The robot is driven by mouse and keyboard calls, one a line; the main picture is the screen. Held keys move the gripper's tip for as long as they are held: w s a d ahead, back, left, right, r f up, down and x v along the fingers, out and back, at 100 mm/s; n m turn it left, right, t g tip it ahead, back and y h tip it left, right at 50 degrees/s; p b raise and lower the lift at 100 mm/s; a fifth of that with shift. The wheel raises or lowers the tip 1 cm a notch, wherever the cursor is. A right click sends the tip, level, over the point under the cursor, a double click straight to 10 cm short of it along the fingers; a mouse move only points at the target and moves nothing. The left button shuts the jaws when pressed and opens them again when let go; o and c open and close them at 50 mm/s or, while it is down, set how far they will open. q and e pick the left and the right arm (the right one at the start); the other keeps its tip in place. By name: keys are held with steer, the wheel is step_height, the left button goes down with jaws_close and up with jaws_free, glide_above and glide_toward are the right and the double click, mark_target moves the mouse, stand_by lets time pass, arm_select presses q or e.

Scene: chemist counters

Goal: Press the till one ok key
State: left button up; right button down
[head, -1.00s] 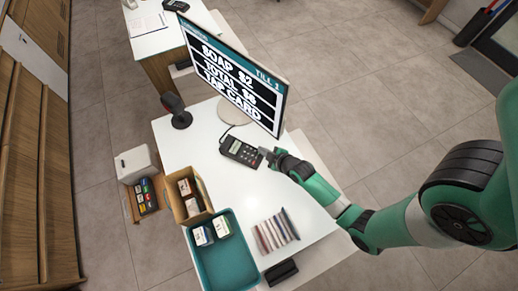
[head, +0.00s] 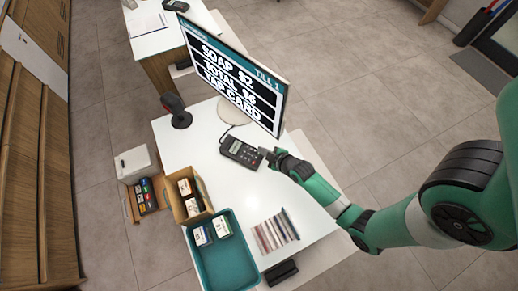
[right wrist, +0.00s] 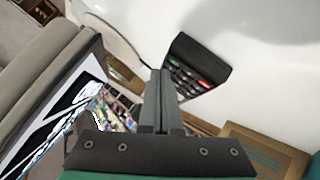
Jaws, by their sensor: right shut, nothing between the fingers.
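The till one card terminal (head: 240,152) is a dark keypad device with a small screen, lying on the white counter below the monitor. In the right wrist view its keypad (right wrist: 193,72) shows rows of dark keys with coloured ones, including red and green. My right gripper (head: 264,153) is shut and empty, with its tips at the terminal's right end. In the right wrist view the shut fingers (right wrist: 160,76) appear just left of the keypad; I cannot tell whether they touch a key. My left gripper is not in view.
The monitor (head: 232,78) reads "TILL 1", "SOAP $2", "TOTAL $6", "TAP CARD". A scanner (head: 178,112) stands left of it. The counter's middle (head: 225,185) is clear.

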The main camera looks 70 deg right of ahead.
steer(key=shift+f, duration=0.1)
steer(key=shift+f+b, duration=0.3)
steer(key=shift+b, duration=0.05)
steer(key=shift+w+f, duration=0.1)
steer(key=shift+f, duration=0.2)
stand_by(0.3)
steer(key=shift+r, duration=0.15)
steer(key=shift+r+p, duration=0.5)
steer(key=shift+r, duration=0.05)
steer(key=r+p, duration=0.2)
steer(key=s+r+p, duration=0.1)
steer(key=r+p, duration=0.2)
stand_by(0.3)
